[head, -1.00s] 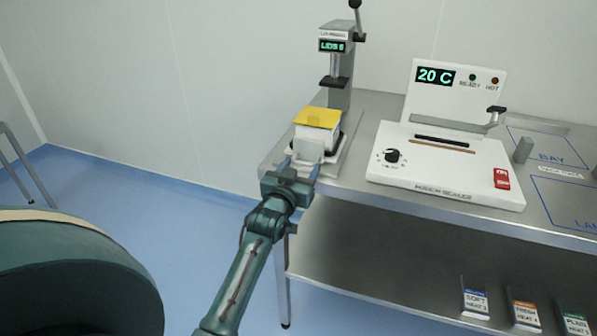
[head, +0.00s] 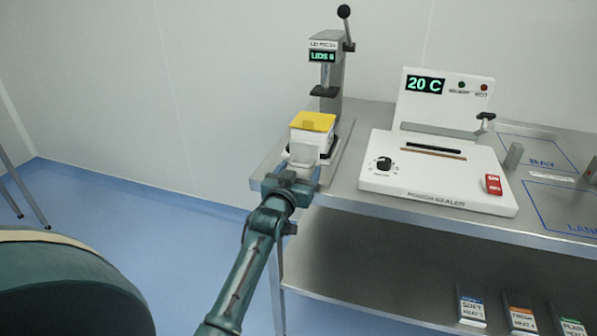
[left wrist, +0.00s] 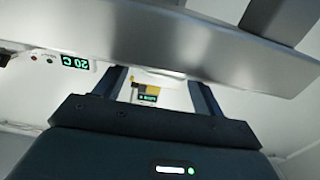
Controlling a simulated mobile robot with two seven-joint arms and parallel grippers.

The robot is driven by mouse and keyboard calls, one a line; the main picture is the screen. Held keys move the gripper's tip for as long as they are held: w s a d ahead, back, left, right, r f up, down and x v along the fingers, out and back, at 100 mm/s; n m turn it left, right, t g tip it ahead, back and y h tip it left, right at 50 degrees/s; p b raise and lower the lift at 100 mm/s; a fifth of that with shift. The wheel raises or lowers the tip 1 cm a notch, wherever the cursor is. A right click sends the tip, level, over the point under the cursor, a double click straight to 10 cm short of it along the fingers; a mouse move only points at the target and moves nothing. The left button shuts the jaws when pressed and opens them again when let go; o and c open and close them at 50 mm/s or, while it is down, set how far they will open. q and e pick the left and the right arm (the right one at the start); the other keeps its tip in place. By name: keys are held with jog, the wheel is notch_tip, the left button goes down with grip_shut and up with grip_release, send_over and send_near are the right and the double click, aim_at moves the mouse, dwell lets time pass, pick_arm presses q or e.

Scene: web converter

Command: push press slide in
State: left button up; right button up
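The press (head: 326,75) stands at the table's left end, its display reading "LIDS 6" and its black-knobbed lever raised. Its slide carries a white block with a yellow top (head: 313,121). The block sits in front of the column, and a white front piece (head: 302,154) faces me. My left gripper (head: 301,172) is at this front piece, with its fingers spread. Whether they touch it is unclear. The left wrist view shows the two fingers (left wrist: 158,92) well apart, with the yellow top (left wrist: 150,86) in the gap beyond. My right gripper is out of view.
A white pouch sealer (head: 436,172) reading "20 C" stands right of the press. Marked bay areas (head: 535,152) lie at the table's right. The lower shelf (head: 390,275) holds several labelled packs (head: 471,306).

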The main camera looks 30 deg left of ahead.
pick_arm(q)
jog(key=shift+s, duration=0.25)
jog(key=v, duration=1.2)
jog(key=shift+s+d, duration=0.2)
jog(key=shift+s, duration=0.1)
jog(key=shift+r, duration=0.1)
jog(key=shift+c, duration=0.4)
